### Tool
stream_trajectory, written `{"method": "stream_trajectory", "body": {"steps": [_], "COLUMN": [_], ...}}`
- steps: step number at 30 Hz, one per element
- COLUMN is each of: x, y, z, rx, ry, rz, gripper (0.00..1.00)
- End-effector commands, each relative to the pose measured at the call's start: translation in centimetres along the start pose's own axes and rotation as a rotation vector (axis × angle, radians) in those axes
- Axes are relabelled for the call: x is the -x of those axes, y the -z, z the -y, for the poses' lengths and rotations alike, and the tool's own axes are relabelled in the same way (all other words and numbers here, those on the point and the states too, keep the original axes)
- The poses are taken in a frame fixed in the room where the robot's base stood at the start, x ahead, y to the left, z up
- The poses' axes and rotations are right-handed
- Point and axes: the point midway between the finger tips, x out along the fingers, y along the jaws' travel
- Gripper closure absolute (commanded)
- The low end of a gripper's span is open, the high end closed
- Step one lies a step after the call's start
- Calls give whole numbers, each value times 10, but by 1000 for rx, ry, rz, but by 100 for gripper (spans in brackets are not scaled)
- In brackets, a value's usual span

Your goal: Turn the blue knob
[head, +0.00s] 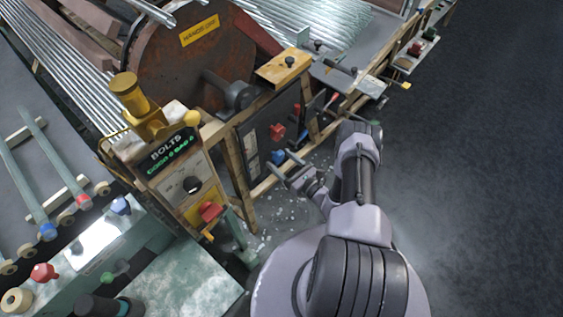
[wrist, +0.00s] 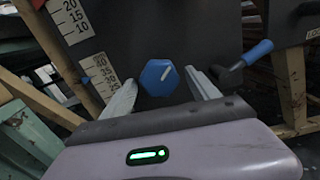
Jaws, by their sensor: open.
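The blue knob (wrist: 159,77) is a faceted knob with a white pointer line, set on a dark panel in the wrist view. Its pointer leans toward the upper right. My gripper (wrist: 164,88) is open, with one finger to the left of the knob and one to the right. Small gaps seem to show between the fingers and the knob; I cannot tell whether either touches. In the head view, the blue knob (head: 278,156) is low on the dark panel, just beyond my gripper (head: 279,174).
A blue-handled lever (wrist: 256,52) is right of the knob, close to the right finger. White scales (wrist: 101,75) are on the left. In the head view, a red knob (head: 277,131) is above the blue one, and a wooden frame (head: 240,175) borders the panel. Open floor (head: 480,150) lies right.

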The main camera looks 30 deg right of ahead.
Motion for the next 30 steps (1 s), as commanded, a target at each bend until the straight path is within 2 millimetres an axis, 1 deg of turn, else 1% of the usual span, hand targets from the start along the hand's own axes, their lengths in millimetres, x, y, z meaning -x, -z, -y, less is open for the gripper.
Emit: {"method": "stream_trajectory", "body": {"steps": [6, 7, 16, 23, 30], "x": [-1, -1, -1, 0, -1], "y": [0, 0, 0, 0, 1], "z": [0, 0, 0, 0, 0], "rx": [0, 0, 0, -20, -138], "ry": [0, 0, 0, 1, 2], "rz": [0, 0, 0, -2, -12], "gripper": [31, 33, 92, 92, 92]}}
